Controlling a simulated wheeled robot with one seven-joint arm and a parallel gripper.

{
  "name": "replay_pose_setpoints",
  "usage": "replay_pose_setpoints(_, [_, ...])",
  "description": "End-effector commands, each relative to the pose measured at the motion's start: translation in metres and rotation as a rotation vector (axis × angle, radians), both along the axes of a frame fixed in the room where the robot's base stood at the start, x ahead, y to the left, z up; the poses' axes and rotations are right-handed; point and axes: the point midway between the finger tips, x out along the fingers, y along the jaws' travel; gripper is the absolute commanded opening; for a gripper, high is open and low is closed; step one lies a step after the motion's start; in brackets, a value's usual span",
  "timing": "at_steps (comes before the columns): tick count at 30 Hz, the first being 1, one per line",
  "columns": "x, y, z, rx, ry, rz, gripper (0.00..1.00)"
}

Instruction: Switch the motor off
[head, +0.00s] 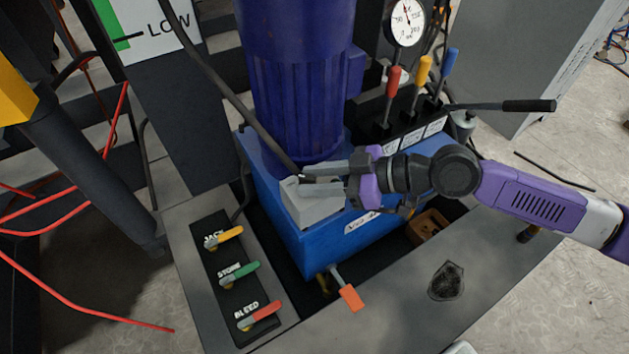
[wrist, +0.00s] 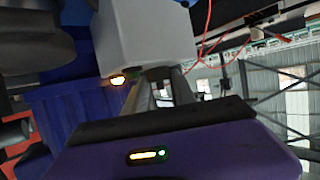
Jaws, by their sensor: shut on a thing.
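The motor (head: 297,75) is a dark blue upright cylinder on a blue tank (head: 333,240). A light grey switch box (head: 312,208) sits on the tank at the motor's foot; it also fills the upper middle of the wrist view (wrist: 147,35). An orange lamp (wrist: 118,80) glows on the box. My gripper (head: 308,180) reaches in from the right over the box. In the wrist view its fingers (wrist: 158,88) are closed around a small dark switch knob (wrist: 157,73) against the box face. The knob is mostly hidden by the fingers.
A panel with yellow, green and red valve handles (head: 238,272) lies at front left. An orange-tipped lever (head: 350,297) sticks out in front of the tank. Red, yellow and blue levers (head: 424,72) and a gauge (head: 406,22) stand behind right. A black cable (head: 222,90) crosses to the box.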

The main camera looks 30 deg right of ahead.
Motion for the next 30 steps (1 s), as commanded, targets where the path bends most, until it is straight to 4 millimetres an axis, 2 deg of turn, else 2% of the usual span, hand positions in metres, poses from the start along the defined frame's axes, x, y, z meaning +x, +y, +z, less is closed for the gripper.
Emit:
replay_pose_setpoints(8, [-0.001, 0.0, -0.004, -0.005, 0.008, 0.002, 0.0])
replay_pose_setpoints(9, [-0.001, 0.0, -0.004, -0.004, 0.008, 0.002, 0.38])
replay_pose_setpoints(12, [-0.001, 0.0, -0.003, -0.003, 0.007, 0.001, 0.53])
replay_pose_setpoints(22, [-0.002, -0.002, 0.0, -0.002, 0.003, 0.0, 0.53])
replay_pose_setpoints(30, [-0.023, -0.026, 0.014, -0.001, 0.005, -0.004, 0.53])
